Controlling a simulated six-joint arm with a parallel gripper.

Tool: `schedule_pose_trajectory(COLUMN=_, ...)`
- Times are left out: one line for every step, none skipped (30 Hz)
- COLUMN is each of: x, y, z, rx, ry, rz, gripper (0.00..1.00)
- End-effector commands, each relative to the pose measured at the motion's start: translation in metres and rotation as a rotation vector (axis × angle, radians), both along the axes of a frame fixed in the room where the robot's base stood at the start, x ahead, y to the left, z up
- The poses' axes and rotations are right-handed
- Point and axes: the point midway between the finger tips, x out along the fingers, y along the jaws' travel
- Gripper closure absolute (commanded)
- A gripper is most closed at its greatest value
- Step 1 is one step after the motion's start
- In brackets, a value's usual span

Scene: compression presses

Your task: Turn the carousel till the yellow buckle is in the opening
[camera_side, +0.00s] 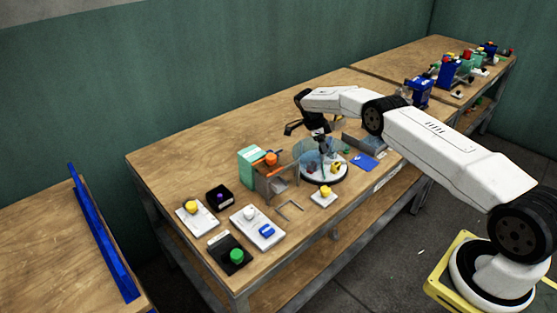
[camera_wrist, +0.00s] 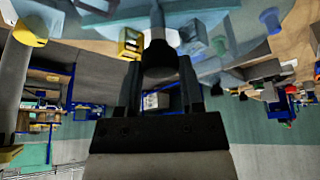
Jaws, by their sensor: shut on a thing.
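The carousel (camera_side: 323,179) is a round white turntable with small parts on it under a clear bluish cover. My gripper (camera_side: 320,138) points down at its top centre. In the wrist view my gripper (camera_wrist: 159,70) is shut on a dark round knob (camera_wrist: 160,53) at the carousel's centre. A yellow frame-like piece, apparently the yellow buckle (camera_wrist: 131,42), shows just left of the knob in the wrist view. In the side view a small yellow spot (camera_side: 336,164) shows on the turntable. I cannot tell where the cover's opening is relative to the buckle.
A white plate with a yellow knob (camera_side: 324,191) stands in front of the carousel. A green-and-grey press (camera_side: 256,168) with an orange knob is to its left. Several button boxes, including a green button (camera_side: 237,256), fill the left front.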

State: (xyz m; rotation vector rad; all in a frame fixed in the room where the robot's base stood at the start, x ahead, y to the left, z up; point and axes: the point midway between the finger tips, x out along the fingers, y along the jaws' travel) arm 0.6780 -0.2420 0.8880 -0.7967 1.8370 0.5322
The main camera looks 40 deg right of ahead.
Motion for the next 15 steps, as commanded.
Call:
schedule_pose_trajectory(x=0.0001, y=0.0001, z=0.0001, rx=0.001, ry=-0.001, rz=0.0, gripper=1.0)
schedule_pose_trajectory(x=0.0001, y=0.0001, z=0.0001, rx=0.001, ry=-0.001, rz=0.0, gripper=1.0)
schedule_pose_trajectory(x=0.0001, y=0.0001, z=0.0001, rx=0.001, ry=-0.001, rz=0.0, gripper=1.0)
schedule_pose_trajectory(x=0.0001, y=0.0001, z=0.0001, rx=0.001, ry=-0.001, rz=0.0, gripper=1.0)
schedule_pose_trajectory(x=0.0001, y=0.0001, z=0.0001, rx=0.001, ry=-0.001, rz=0.0, gripper=0.42)
schedule_pose_trajectory(x=0.0001, y=0.0001, z=0.0001, rx=0.001, ry=-0.001, rz=0.0, gripper=0.3)
schedule_pose_trajectory(x=0.0001, y=0.0001, z=0.0001, rx=0.001, ry=-0.001, rz=0.0, gripper=0.2)
schedule_pose_trajectory(x=0.0001, y=0.0001, z=0.0001, rx=0.001, ry=0.0, rz=0.001, gripper=0.16)
schedule_pose_trajectory(x=0.0001, y=0.0001, z=0.0001, rx=0.001, ry=0.0, rz=0.001, gripper=0.16)
schedule_pose_trajectory(x=0.0, y=0.0, z=0.0001, rx=0.001, ry=0.0, rz=0.001, gripper=0.16)
schedule_pose_trajectory(x=0.0, y=0.0, z=0.0001, rx=0.001, ry=0.0, rz=0.001, gripper=0.16)
schedule_pose_trajectory(x=0.0001, y=0.0001, z=0.0001, rx=0.0, ry=0.0, rz=0.001, gripper=0.16)
schedule_pose_trajectory(x=0.0001, y=0.0001, z=0.0001, rx=0.0, ry=0.0, rz=0.001, gripper=0.16)
schedule_pose_trajectory(x=0.0, y=0.0, z=0.0001, rx=0.0, ry=0.0, rz=0.001, gripper=0.16)
schedule_pose_trajectory(x=0.0, y=0.0, z=0.0001, rx=0.0, ry=0.0, rz=0.001, gripper=0.16)
